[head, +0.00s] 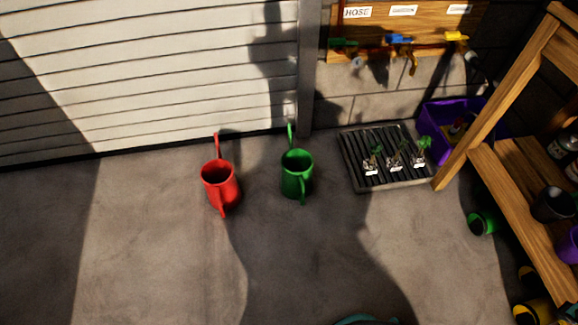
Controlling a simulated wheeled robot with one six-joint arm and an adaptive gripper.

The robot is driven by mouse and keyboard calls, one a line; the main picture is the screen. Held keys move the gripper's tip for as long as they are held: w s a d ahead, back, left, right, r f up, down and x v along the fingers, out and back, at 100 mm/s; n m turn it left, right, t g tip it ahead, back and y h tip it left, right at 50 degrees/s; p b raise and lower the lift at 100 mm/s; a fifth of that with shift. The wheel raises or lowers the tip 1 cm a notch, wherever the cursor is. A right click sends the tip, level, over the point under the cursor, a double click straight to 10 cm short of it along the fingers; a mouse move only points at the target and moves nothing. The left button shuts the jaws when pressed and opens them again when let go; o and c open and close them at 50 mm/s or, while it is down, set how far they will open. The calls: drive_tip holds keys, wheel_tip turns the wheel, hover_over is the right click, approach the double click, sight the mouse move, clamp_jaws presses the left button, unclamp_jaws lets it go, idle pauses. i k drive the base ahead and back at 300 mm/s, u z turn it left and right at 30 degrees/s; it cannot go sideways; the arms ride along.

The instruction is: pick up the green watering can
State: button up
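The green watering can (297,179) stands upright on the concrete floor in the middle of the head view. Its handle faces toward me and its spout points away, toward the slatted door. A red watering can (220,186) stands to its left, apart from it, with its handle also toward me. My gripper does not show in this view.
A black slatted tray (350,172) with several labelled seedlings lies to the right of the green can. Behind it is a purple crate (437,117). A wooden shelf (505,175) with pots stands at the right. The floor in front is mostly clear.

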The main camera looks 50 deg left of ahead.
sight(297, 164)
drive_tip(key=u, duration=0.8)
drive_tip(key=i, duration=0.85)
drive_tip(key=u, duration=1.3)
drive_tip(key=i, duration=0.2)
drive_tip(key=u, duration=0.1)
